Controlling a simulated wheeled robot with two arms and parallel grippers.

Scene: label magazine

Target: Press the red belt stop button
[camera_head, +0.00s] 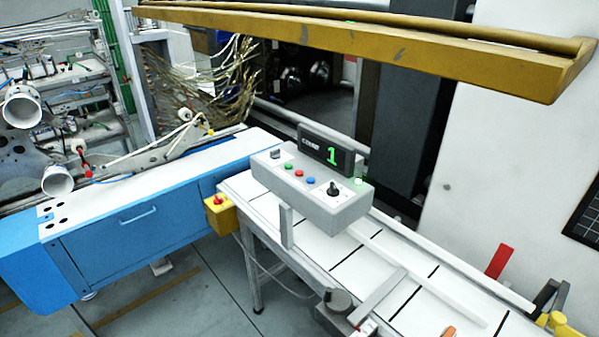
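A grey control box (335,209) stands over the white belt, with a row of small controls on its sloping top. A red button (299,173) sits between a green button (288,167) and a blue button (310,180). A second red button (217,200) tops a small yellow box (221,216) at the belt's left end. The frame shows no readable label telling which red one is the belt stop. Neither of my grippers is in view, and nothing touches either button.
A black display (326,151) showing a green 1 stands behind the box's controls, beside a black knob (334,189). The white belt (400,288) runs to the lower right. A yellow beam (400,42) crosses above. A blue cabinet (130,235) stands left.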

